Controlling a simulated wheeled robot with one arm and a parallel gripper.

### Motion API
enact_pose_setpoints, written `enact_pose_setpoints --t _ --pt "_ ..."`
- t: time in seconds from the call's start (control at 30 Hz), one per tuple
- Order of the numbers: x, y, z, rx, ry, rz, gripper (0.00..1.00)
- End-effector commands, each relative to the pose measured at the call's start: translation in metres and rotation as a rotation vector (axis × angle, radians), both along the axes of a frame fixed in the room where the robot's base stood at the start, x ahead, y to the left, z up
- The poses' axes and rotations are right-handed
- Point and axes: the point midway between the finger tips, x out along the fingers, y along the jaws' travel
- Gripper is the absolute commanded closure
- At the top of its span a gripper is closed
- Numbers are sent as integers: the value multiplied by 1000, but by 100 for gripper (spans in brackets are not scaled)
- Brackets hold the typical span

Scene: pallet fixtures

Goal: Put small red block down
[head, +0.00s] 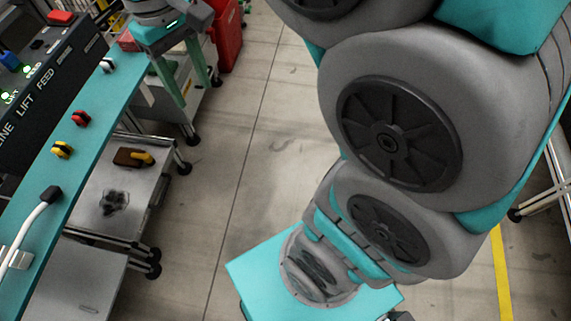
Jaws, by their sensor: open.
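No block shows between the fingers.
A red bin (228,35) stands behind the gripper. The middle floor is clear.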

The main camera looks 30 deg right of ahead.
Motion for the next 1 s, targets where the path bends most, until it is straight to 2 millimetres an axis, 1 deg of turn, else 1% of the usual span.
enact_pose_setpoints --t 0.03,0.07,0.1,0.2,0.3,0.4,0.5,0.6,0.67,1.0 --pt "-19 -15 -11 -3 12 -44 45" --pt "-27 -22 -17 -4 11 -68 45" --pt "-41 -31 -26 -7 21 -99 45" --pt "-74 -51 -49 -11 31 -176 45" --pt "-108 -66 -72 -17 47 -246 45" --pt "-136 -76 -91 -21 58 -301 45" --pt "-155 -81 -105 -24 65 -339 45" --pt "-165 -83 -113 -25 68 -359 45" --pt "-168 -84 -114 -25 68 -365 45" --pt "-168 -84 -115 -25 69 -364 45"
